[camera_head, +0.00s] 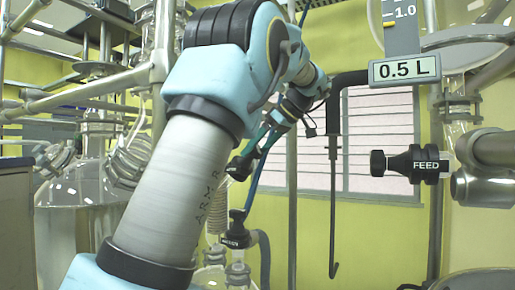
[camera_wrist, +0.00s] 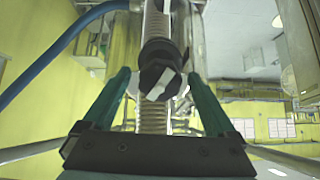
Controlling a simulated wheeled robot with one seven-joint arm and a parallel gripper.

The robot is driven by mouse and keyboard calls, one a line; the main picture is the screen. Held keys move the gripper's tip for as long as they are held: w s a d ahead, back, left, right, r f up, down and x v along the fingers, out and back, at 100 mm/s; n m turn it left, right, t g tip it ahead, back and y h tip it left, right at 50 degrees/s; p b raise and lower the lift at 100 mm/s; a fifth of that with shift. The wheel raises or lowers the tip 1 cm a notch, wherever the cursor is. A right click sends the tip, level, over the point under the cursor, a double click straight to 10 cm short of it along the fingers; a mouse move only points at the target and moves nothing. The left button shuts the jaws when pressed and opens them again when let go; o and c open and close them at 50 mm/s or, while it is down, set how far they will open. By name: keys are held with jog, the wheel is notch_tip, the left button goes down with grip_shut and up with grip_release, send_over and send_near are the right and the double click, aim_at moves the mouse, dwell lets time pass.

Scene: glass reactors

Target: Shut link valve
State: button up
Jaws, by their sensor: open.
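In the wrist view, a black valve knob (camera_wrist: 158,78) with a white bar lies ahead, on a clear glass tube with a ribbed hose. The white bar is tilted. My gripper (camera_wrist: 159,84) is open, with one green finger on each side of the knob. I cannot tell whether the fingers touch it. In the head view, my gripper (camera_head: 256,142) points down and left at a small black valve (camera_head: 240,168), partly hidden by my arm. No label naming the link valve can be read.
A black valve marked FEED (camera_head: 415,165) stands at the right. Another black valve (camera_head: 236,235) sits lower, beside a blue hose. A black hooked rod (camera_head: 333,180) hangs right of my gripper. A 0.5 L sign (camera_head: 404,69) is at upper right. Glass vessels and pipes crowd the left.

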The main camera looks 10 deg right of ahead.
jog(key=c, duration=1.4)
jog(key=shift+m, duration=0.4)
